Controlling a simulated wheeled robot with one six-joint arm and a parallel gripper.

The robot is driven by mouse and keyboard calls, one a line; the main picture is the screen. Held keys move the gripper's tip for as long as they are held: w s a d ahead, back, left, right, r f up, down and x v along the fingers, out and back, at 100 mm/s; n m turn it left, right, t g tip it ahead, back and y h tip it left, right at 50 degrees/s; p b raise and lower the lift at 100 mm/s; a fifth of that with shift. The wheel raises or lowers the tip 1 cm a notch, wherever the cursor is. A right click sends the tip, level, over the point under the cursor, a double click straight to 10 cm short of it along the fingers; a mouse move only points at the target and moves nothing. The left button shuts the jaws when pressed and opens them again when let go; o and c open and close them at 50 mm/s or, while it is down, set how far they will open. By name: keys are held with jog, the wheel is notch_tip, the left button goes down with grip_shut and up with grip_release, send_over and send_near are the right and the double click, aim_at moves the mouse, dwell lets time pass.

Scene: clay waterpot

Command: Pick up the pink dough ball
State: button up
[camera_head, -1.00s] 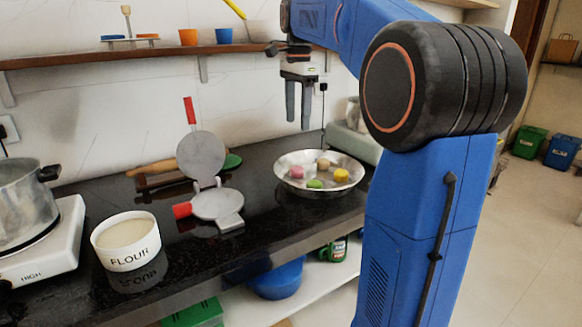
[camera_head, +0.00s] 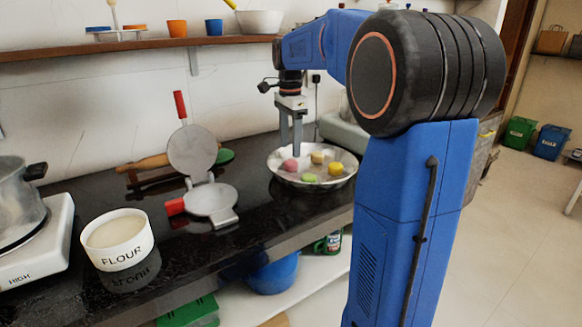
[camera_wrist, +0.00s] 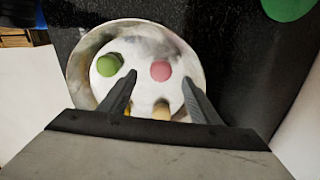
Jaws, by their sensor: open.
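The pink dough ball (camera_head: 289,165) lies in a shallow metal bowl (camera_head: 345,181) on the dark counter, at the bowl's left. In the wrist view the pink ball (camera_wrist: 161,71) shows just beyond the fingertips, between them and nearer the right one. A green ball (camera_head: 309,179), a yellow ball (camera_head: 335,169) and a beige ball (camera_head: 317,157) share the bowl. My gripper (camera_head: 291,152) is open and empty, pointing down over the bowl's left part, close above the pink ball.
A tortilla press (camera_head: 192,150) with red handles stands left of the bowl. A flour tub (camera_head: 117,240) and a pot on a stove (camera_head: 30,235) are farther left. A shelf (camera_head: 150,44) with cups runs above. The counter's front edge is near the bowl.

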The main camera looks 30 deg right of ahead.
aim_at(291, 168)
jog(key=shift+w+d+f, duration=0.1)
jog(key=shift+f, duration=1.35)
jog(key=shift+d+f, duration=0.1)
jog(key=shift+f, duration=1.3)
jog(key=shift+c, duration=0.3)
jog(key=c, duration=1.1)
